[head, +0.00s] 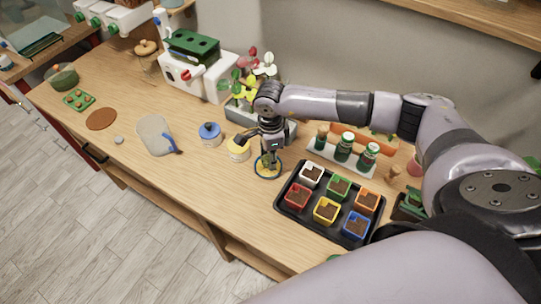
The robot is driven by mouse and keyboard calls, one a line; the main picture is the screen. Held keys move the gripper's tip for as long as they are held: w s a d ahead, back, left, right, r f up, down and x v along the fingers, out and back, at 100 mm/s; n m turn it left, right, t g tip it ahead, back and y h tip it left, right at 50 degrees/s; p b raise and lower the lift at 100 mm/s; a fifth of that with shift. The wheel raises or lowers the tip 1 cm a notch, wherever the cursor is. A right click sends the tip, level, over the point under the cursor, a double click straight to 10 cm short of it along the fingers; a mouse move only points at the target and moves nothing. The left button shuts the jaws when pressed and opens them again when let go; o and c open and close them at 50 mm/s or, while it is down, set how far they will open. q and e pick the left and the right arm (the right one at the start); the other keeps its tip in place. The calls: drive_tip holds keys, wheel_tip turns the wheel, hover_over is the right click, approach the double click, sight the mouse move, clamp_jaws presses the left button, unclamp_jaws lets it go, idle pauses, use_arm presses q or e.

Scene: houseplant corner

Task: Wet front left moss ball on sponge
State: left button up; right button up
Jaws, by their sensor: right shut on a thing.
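My right gripper (268,158) points down over the wooden bench in the middle of the head view. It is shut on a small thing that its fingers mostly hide. A round blue-rimmed thing (258,174) lies directly under and around the fingertips; I cannot tell what is inside it or whether it is touched. A green tray (79,99) with several small brownish lumps lies at the far left. I cannot make out for sure a moss ball or a sponge. My left gripper is not in view.
Behind are a planter (240,116) and green-capped bottles (344,148). Bench (190,185) front-left is clear.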

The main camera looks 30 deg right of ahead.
drive_tip(key=shift+f+b, duration=0.5)
drive_tip(key=shift+f, duration=0.05)
idle(0.4)
drive_tip(key=shift+s+b, duration=0.1)
drive_tip(key=shift+b, duration=0.2)
idle(1.3)
drive_tip(key=shift+r+p, duration=0.65)
drive_tip(key=shift+r, duration=0.3)
drive_tip(key=shift+r+p, duration=1.25)
drive_tip(key=shift+r, duration=1.3)
